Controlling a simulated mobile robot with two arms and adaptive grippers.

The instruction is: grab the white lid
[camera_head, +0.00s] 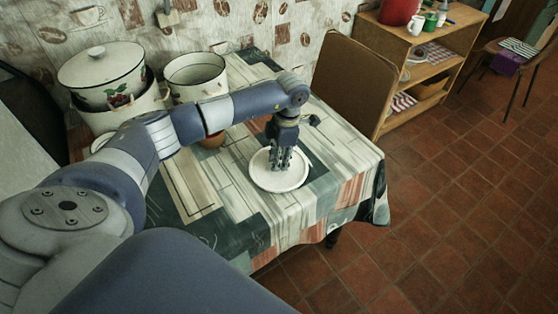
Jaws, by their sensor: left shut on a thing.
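A round white lid (278,180) lies on the patterned tablecloth near the middle of the table. My left gripper (280,166) points down over the lid and is shut at its middle. Its fingers hide the lid's knob, so the grip itself is hard to see. The lid looks level; I cannot tell whether it is lifted off the cloth. My right gripper is not in view.
A lidded pot (102,68) with a fruit print and an open enamel pot (195,72) stand at the table's back left. A chair (350,80) stands behind the table (340,145). Shelves (455,35) are at the upper right. Cloth right of the lid is clear.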

